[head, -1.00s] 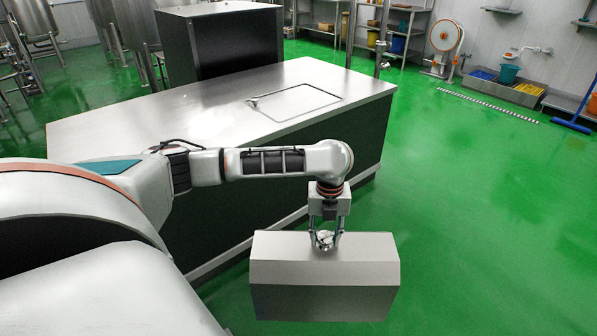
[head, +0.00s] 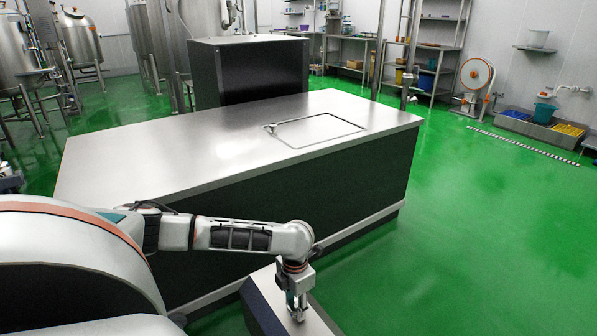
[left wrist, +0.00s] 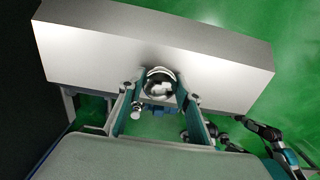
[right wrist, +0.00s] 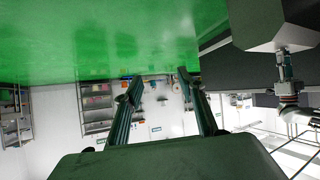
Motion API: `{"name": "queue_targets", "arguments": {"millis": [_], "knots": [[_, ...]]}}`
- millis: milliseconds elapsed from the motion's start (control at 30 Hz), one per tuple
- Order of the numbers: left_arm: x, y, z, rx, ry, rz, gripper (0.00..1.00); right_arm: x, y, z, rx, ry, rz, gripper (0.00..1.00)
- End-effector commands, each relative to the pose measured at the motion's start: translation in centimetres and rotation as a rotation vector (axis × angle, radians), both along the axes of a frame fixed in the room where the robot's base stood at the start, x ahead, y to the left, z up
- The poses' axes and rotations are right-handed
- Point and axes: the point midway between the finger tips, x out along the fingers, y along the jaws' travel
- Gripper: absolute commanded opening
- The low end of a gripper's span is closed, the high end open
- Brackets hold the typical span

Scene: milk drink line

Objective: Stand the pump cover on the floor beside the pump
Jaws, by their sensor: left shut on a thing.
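The pump cover is a grey box-like metal hood (head: 262,302) at the bottom of the head view, partly cut off by the frame edge. My left gripper (head: 297,306) is above it, shut on the round knob on its top. The left wrist view shows the knob (left wrist: 160,84) between the left fingers and the cover's long pale face (left wrist: 150,45) behind it. The cover also shows at the top right of the right wrist view (right wrist: 268,22). My right gripper (right wrist: 160,79) is open and empty there. I cannot make out the pump.
A steel-topped bench (head: 200,150) with a hatch outline (head: 315,131) stands just beyond the cover. A dark cabinet (head: 250,72) stands behind the bench. The green floor (head: 450,240) to the right is clear. A drain strip (head: 522,144) and a hose reel (head: 475,78) are farther back.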

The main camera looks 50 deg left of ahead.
Motion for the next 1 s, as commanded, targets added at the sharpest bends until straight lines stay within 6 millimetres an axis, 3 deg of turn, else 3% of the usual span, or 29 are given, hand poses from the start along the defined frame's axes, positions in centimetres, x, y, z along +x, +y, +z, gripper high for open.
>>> {"name": "queue_targets", "arguments": {"millis": [600,867,1000], "knots": [[-0.4,-0.1,-12.5,-0.002,0.010,-0.002,0.00,1.2,3.1,1.6,0.162,-0.035,-0.028,0.40],[0.1,0.0,-13.9,-0.001,-0.001,-0.001,0.00,1.1,4.3,2.0,0.242,-0.034,-0.045,0.40],[-0.2,-0.1,-15.4,-0.003,0.004,-0.001,0.00,0.7,4.7,1.3,0.274,-0.012,-0.057,0.40]]}}
